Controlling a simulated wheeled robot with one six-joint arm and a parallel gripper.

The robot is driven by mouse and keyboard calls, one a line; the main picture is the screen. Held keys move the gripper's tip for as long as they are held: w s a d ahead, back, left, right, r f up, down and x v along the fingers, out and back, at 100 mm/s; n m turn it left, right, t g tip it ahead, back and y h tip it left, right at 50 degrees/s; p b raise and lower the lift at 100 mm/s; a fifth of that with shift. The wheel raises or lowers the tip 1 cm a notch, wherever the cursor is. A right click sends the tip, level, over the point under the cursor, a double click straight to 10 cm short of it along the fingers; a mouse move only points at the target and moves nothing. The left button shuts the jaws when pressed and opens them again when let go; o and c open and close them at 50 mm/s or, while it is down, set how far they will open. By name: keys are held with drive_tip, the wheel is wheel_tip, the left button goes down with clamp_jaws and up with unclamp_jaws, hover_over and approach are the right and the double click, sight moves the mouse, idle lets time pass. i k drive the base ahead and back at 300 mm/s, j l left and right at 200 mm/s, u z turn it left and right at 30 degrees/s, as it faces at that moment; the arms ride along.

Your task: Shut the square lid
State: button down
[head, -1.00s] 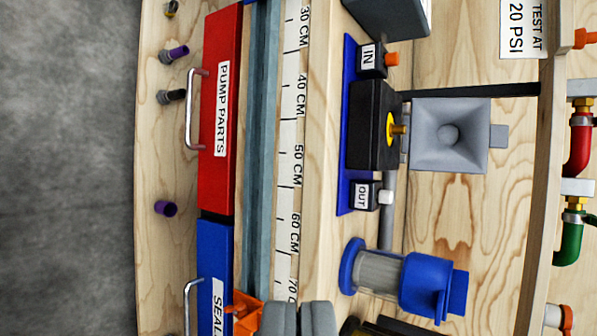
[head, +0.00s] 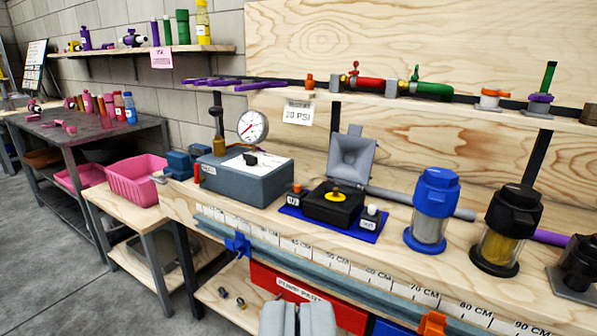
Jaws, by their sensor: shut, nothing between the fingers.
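A grey square piece (head: 352,155), which looks like the square lid, stands raised behind a black square box (head: 333,205) with a yellow knob on top. Its sloped face with a round boss in the middle faces me. The box sits on a blue plate (head: 295,211) between small blocks tagged IN and OUT. My gripper (head: 298,318) shows at the bottom edge, shut and empty, in front of the bench and well away from the lid. How the lid joins the box is too small to tell.
A grey box (head: 245,176) with a pressure gauge (head: 252,126) stands left of the black box. A blue-topped filter (head: 433,205) and a black-topped filter (head: 504,228) stand to the right. A shelf with valves (head: 440,100) runs above. A ruled strip and red drawer (head: 290,288) form the front.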

sight(351, 155)
drive_tip(key=i+l, duration=0.8)
drive_tip(key=i+l+u, duration=0.2)
drive_tip(key=l, duration=0.15)
